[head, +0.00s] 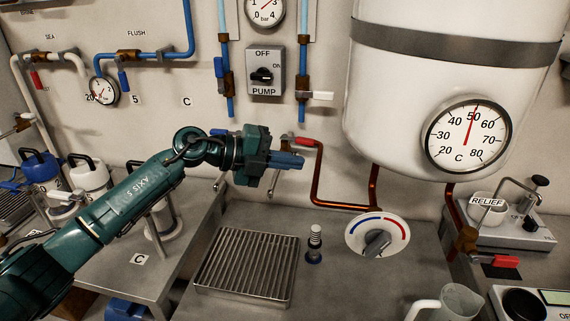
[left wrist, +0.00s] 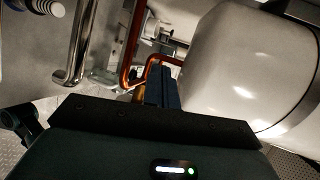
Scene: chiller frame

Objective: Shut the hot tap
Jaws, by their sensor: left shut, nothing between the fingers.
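A red lever (head: 305,141), which looks like the hot tap's handle, sits on the back wall at the top of a bent copper pipe (head: 316,185). The lever lies roughly level, pointing left to right. My left gripper (head: 299,161) is shut and empty, just below and in front of the lever in the head view; I cannot tell whether they touch. The gripper hides part of the tap body. In the left wrist view the shut fingers (left wrist: 158,85) point at the copper pipe (left wrist: 128,70), and the red lever cannot be made out. My right gripper is not in view.
A large white tank (head: 420,90) with a thermometer hangs right of the gripper. A pump switch (head: 265,72) and a white-handled valve (head: 318,96) are above. Below are a drain grate (head: 247,264) and a dial (head: 377,240). A red relief handle (head: 506,262) sits at right.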

